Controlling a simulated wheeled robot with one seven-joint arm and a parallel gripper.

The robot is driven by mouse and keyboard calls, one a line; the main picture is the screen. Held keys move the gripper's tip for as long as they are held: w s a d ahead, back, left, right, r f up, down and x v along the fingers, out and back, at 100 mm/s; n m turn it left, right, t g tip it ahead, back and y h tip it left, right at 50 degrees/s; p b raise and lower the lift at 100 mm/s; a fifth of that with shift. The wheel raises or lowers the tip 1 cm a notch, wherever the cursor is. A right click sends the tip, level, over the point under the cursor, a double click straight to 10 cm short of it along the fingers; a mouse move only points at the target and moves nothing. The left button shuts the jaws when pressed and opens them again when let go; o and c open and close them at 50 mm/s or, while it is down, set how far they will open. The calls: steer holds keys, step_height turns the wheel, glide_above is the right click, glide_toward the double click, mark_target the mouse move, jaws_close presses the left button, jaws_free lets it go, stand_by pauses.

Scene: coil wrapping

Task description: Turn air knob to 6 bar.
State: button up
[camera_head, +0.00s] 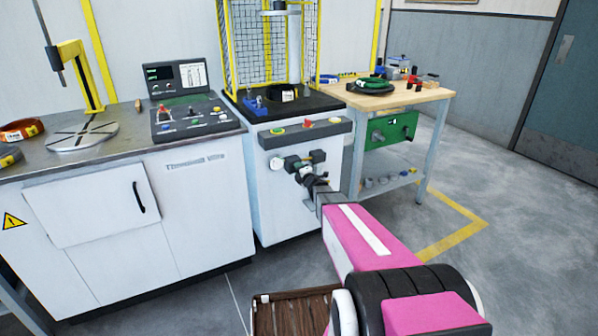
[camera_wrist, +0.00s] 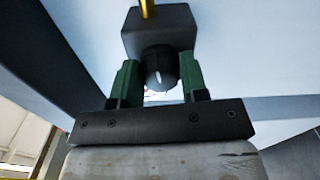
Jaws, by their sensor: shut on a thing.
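The air knob (camera_wrist: 159,72) is a black round knob with a white mark, below a dark grey block with a yellow fitting, in the wrist view. My gripper (camera_wrist: 157,84) has its two green fingers on either side of the knob, shut on it. In the head view my gripper (camera_head: 312,180) reaches the regulator assembly (camera_head: 300,162) on the front of the white machine cabinet. The knob itself is mostly hidden there by my gripper. The gauge reading cannot be made out.
Above the regulator is a button panel (camera_head: 305,133) with green, red and yellow buttons. A caged press area (camera_head: 270,50) stands above it. A control console (camera_head: 188,110) is on the left bench. A wooden workbench (camera_head: 385,98) with a green drawer stands on the right.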

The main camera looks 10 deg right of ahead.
steer(key=m, duration=1.8)
steer(key=shift+a+f+m, duration=0.15)
steer(key=shift+f+m, duration=0.1)
steer(key=shift+m, duration=0.15)
stand_by(0.3)
steer(key=o, duration=0.9)
steer(key=shift+c, duration=0.2)
